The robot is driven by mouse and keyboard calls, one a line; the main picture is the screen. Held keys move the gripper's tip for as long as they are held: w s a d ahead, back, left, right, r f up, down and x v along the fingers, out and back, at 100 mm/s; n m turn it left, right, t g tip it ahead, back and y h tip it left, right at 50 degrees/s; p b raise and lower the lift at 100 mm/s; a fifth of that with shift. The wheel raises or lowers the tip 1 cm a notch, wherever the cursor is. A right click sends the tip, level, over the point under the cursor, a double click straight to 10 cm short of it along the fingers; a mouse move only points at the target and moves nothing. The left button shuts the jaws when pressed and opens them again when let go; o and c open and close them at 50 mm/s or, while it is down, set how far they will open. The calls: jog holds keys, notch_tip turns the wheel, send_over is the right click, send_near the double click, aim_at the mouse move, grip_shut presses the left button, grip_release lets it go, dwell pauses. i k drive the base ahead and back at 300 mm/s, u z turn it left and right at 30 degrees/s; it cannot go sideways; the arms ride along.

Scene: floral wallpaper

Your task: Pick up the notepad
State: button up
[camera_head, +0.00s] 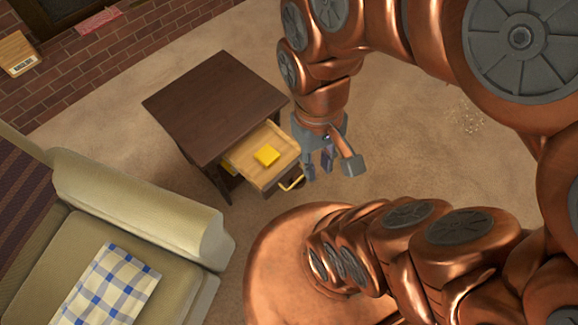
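A small yellow block-like item, likely the notepad (266,155), lies inside the pulled-out drawer (248,168) of a dark wooden side table (216,105). My gripper (331,168) is to the right of the drawer, apart from the notepad. It points downward with its fingers spread, and nothing shows between them. The notepad is in plain view.
A beige sofa (140,215) with a blue checked cloth (108,288) stands at lower left. Carpet (420,130) is clear to the right of the table.

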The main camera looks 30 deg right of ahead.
aim_at(266, 155)
jog(key=u, duration=3.2)
jog(key=k, duration=1.35)
jog(key=z, duration=1.25)
